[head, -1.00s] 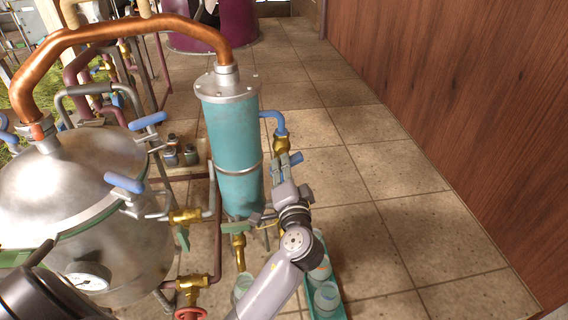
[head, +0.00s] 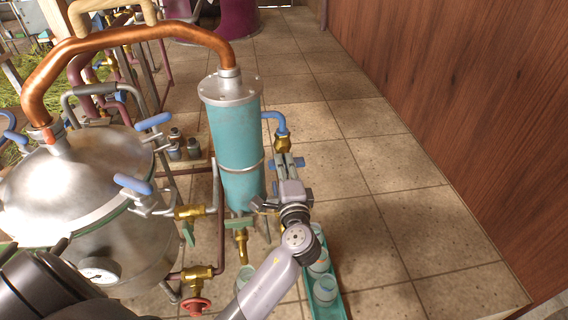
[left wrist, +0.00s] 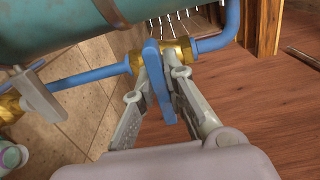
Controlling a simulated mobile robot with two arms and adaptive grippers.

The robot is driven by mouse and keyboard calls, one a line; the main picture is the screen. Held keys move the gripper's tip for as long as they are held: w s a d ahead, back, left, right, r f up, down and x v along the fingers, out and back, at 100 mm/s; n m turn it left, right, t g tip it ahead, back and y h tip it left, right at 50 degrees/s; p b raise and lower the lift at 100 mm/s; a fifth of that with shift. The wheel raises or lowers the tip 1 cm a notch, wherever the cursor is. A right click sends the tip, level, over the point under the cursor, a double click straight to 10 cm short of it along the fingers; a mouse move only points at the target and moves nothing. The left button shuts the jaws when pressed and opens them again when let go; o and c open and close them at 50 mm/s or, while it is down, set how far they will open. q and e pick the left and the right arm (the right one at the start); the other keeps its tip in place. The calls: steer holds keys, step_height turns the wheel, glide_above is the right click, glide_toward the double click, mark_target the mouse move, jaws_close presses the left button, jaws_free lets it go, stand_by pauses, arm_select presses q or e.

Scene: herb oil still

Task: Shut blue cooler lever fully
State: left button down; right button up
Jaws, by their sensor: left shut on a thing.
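The blue cooler lever (head: 299,162) sits on a brass valve (head: 283,143) in the blue pipe beside the teal cooler cylinder (head: 236,135). My left gripper (head: 286,162) is at this lever, with a bit of blue showing on each side of it. In the left wrist view the lever (left wrist: 155,75) stands between the two fingers of my left gripper (left wrist: 156,62), which is shut on it. There the lever lies across the line of the blue pipe (left wrist: 92,77), roughly square to it. My right gripper is not in view.
A steel still pot (head: 75,185) with blue clamp handles (head: 132,184) stands at left. A lower brass valve with a green lever (head: 238,222) is under the cooler. A teal tray (head: 335,308) of jars stands on the floor. Tiles at right are clear up to the wooden wall.

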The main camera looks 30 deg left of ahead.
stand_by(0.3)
arm_select(q)
steer(key=c, duration=1.7)
jaws_free()
steer(key=shift+o, duration=0.2)
steer(key=shift+d, duration=0.1)
steer(key=v, duration=1.2)
